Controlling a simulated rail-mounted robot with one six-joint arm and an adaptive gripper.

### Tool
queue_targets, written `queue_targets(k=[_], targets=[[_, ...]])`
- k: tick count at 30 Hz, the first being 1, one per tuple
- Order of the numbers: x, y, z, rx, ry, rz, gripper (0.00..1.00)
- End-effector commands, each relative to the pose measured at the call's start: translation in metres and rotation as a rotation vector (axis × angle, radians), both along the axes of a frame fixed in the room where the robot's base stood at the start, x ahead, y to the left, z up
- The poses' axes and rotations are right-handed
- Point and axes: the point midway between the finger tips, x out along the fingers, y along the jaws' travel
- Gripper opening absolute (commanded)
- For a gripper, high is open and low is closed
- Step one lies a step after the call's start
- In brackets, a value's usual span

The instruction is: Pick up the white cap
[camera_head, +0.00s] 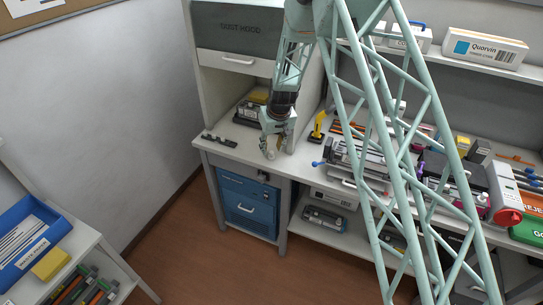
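My gripper (271,151) points down at the front edge of the bench's left part, close to or over the white worktop (235,150). Its fingers are small and partly hidden by the wrist, so I cannot tell whether they are open or shut. I cannot make out a white cap with certainty. A small pale patch shows at the fingertips, but it may be part of the gripper.
A dark strip (219,140) lies left of my gripper. A yellow-and-black tool (317,127) stands to the right, near a grey clamp-like device (355,160) with blue knobs. The right worktop is crowded.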

Motion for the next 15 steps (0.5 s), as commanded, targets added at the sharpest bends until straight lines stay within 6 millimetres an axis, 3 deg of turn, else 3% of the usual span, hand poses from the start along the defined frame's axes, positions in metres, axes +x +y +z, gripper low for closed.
queue_targets(k=[15], targets=[[0.011, 0.001, -0.039, 0.000, 0.000, 0.000, 0.32]])
